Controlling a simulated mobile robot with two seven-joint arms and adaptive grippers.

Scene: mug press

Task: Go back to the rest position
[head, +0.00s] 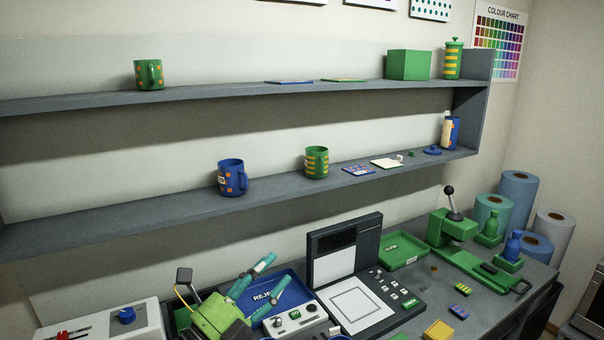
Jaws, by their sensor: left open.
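My left gripper (273,272) is at the lower left of the head view, with a green body and two teal fingers. The fingers are apart with nothing visible between them, above the blue REJECT tray (291,276), whose label is partly covered. My right gripper is not in view. A green mug with orange spots (149,75) stands on the upper shelf. A blue mug with orange patches (232,178) and a green mug with yellow stripes (316,162) stand upright on the lower shelf. The green press (455,226) with a black-knobbed lever stands on the bench at the right.
A flat white-plated device with a raised screen (335,243) stands mid-bench, a green tray (403,251) behind it. A small control box (295,318) is close to my left gripper. A white machine (102,322) is at far left. Large rolls (517,200) stand at right.

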